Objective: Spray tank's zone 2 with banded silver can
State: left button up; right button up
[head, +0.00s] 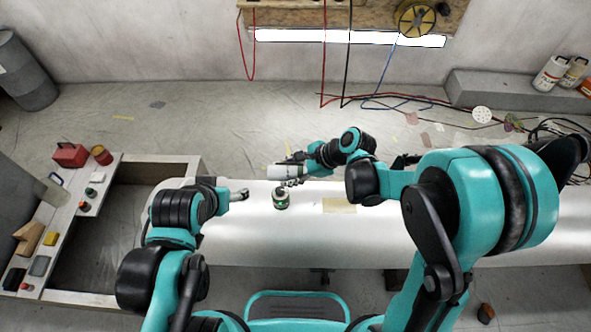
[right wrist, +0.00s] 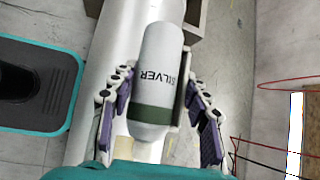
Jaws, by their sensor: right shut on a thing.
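The silver can (right wrist: 155,85) is white, with the word SILVER and a dark green band. My right gripper (right wrist: 158,95) is shut around it, with fingers on both sides. In the head view the can (head: 286,171) lies roughly level at the far edge of the long white tank (head: 400,235), held by my right gripper (head: 297,175). A tan patch (head: 339,205) lies on the tank, and I cannot make out zone marks. My left gripper (head: 240,194) is over the tank's left end, apart from the can; its jaws are too small to read.
A small green-banded round object (head: 281,198) is on the tank between my grippers. A bench (head: 104,190) at the left holds a red box (head: 70,155) and several small items. Cables hang at the back wall. Floor behind the tank is mostly open.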

notch_tip(320, 180, down, 4)
jog(key=b, duration=0.3)
jog(key=d, duration=2.2)
jog(key=shift+w+r, duration=0.2)
jog(key=shift+w, duration=0.15)
jog(key=shift+c, duration=0.3)
jog(key=c, duration=0.6)
jog(key=a+b, duration=0.1)
jog(key=a, duration=2.1)
jog(key=shift+c, duration=0.2)
jog(key=o, duration=0.7)
jog(key=shift+r, duration=0.1)
